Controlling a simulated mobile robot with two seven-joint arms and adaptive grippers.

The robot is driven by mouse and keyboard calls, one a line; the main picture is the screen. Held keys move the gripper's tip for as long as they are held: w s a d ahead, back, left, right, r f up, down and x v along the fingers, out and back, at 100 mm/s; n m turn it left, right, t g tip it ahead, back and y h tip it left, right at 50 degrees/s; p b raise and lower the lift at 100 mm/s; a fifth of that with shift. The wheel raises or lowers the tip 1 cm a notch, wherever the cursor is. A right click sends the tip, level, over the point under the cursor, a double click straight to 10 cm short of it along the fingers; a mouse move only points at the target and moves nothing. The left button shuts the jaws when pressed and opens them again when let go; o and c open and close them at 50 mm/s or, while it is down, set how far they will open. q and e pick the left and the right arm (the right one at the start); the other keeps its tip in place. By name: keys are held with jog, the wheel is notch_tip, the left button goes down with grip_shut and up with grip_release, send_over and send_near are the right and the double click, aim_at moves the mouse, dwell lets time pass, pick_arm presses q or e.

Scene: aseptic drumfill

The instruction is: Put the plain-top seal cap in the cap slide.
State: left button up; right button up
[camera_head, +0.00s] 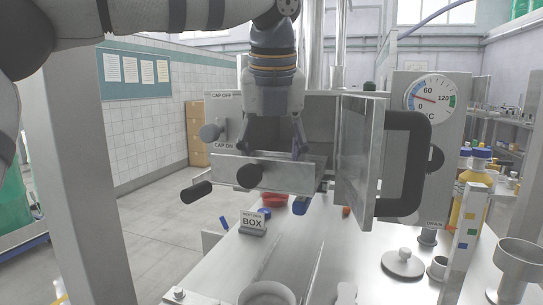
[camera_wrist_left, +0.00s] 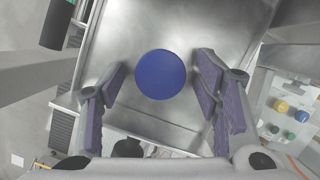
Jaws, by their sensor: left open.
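My left gripper (camera_head: 274,152) points down behind the front plate of a metal slide (camera_head: 222,170) with a black knob. In the left wrist view the gripper (camera_wrist_left: 160,66) is open, with one finger on each side of a round blue plain-top cap (camera_wrist_left: 160,74). Gaps show between the cap and both fingers. The cap appears to lie flat on the slide's bare metal floor (camera_wrist_left: 150,112). In the head view the cap is hidden behind the front plate. My right gripper is not in view.
An open door (camera_head: 360,155) with a black handle stands just right of the slide. A "CAP OFF / CAP ON" panel (camera_head: 222,108) is behind it. A lidded steel piece (camera_head: 403,264) stands right.

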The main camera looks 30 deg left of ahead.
pick_arm(q)
jog(key=v, duration=1.2)
